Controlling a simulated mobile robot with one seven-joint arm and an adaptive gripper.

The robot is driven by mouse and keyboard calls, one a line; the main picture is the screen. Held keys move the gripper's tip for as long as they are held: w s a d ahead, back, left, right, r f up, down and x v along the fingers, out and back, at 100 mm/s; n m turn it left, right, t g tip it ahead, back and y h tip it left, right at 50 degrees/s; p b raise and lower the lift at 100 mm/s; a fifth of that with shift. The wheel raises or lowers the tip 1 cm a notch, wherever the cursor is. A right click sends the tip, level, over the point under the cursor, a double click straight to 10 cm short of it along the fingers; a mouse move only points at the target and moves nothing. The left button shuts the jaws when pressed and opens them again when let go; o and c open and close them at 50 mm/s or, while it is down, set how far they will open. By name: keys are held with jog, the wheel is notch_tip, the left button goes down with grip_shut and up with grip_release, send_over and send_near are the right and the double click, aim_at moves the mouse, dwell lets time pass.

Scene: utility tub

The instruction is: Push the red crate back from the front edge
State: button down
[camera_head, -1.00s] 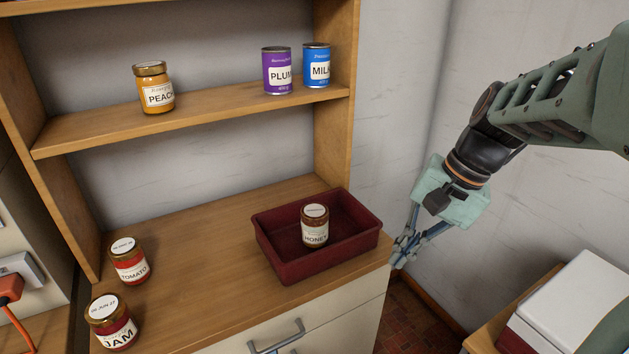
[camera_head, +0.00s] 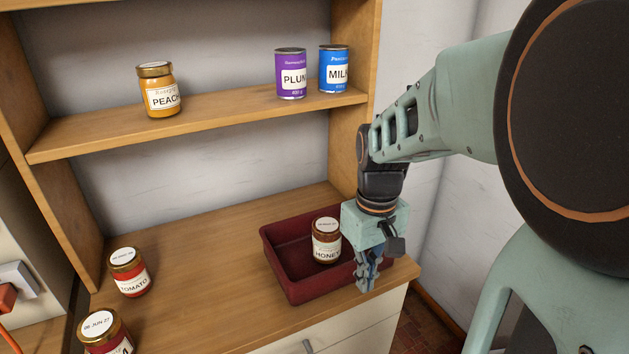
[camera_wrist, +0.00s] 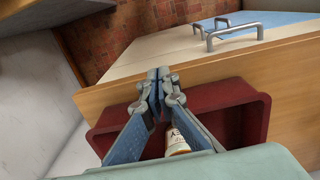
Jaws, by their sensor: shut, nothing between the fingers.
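The red crate (camera_head: 318,289) sits on the wooden counter near its front right corner. A honey jar (camera_head: 326,243) stands upright inside it. My gripper (camera_head: 366,286) is shut and empty, pointing down at the crate's front right part, and hides that part of the rim. In the wrist view the shut fingertips (camera_wrist: 157,76) appear just past the crate wall (camera_wrist: 240,112), near the counter's front edge. I cannot tell whether they touch the crate. The honey jar's label (camera_wrist: 177,143) shows partly behind a finger.
A tomato jar (camera_head: 130,273) and a jam jar (camera_head: 102,335) stand on the counter at left. The counter behind and left of the crate is clear. Above, the shelf (camera_head: 210,118) holds a peach jar (camera_head: 160,90), a plum can (camera_head: 291,74) and a milk can (camera_head: 334,70).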

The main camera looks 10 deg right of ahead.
jog(key=w+f, duration=0.2)
jog(key=f, duration=0.1)
jog(key=shift+w+a+f, duration=0.15)
jog(key=shift+w+a, duration=0.2)
jog(key=shift+a, duration=0.05)
jog(key=shift+w+a, duration=0.25)
jog(key=shift+w, duration=0.3)
